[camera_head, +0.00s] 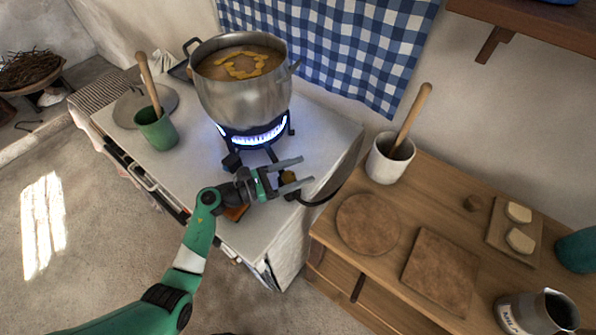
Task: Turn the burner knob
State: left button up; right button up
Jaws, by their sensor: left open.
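A small portable gas burner (262,134) with lit blue flames stands on the white counter top. A large steel pot (243,88) sits on it. A black knob-like part (231,161) sticks out at the burner's lower left. A small brass-coloured fitting (288,176) with a black hose lies to the right of it; I cannot tell which of these is the knob. My left gripper (306,171) is open, its fingers pointing right. The fitting shows between the fingers; I cannot tell whether they touch it. My right gripper is not in view.
A green cup (156,128) with a wooden handle stands left of the burner, by a grey plate (128,108). A white crock (389,158) stands on the wooden cabinet (400,210) at right, with brown boards. A checked curtain (340,45) hangs behind.

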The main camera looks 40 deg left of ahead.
pick_arm(q)
jog(key=shift+c, duration=0.4)
grip_shut()
